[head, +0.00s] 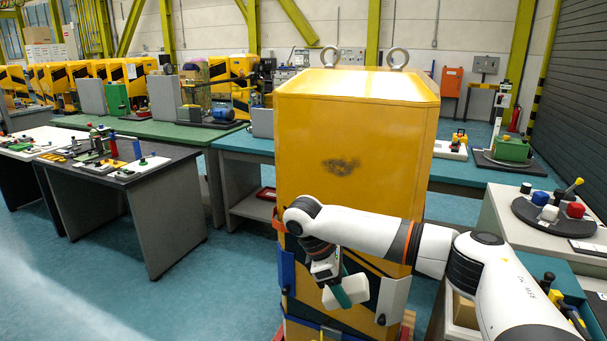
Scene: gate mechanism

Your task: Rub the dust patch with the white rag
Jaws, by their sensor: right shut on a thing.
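The dust patch (341,166) is a dark smudge on the front face of the yellow cabinet (310,130), in its upper middle. My right gripper (338,290) is below the patch, in front of the lower part of the cabinet, pointing down. It is shut on the white rag (354,288), which shows as a pale piece by the teal-coloured fingers. The rag is well apart from the dust patch. My right arm crosses the cabinet front below the patch and hides part of it. My left gripper is out of view.
Two metal lifting rings (397,57) stand on the cabinet top. A dark round tray (540,222) with coloured knobs is on the right bench. A dark table (165,160) stands left; floor between is clear.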

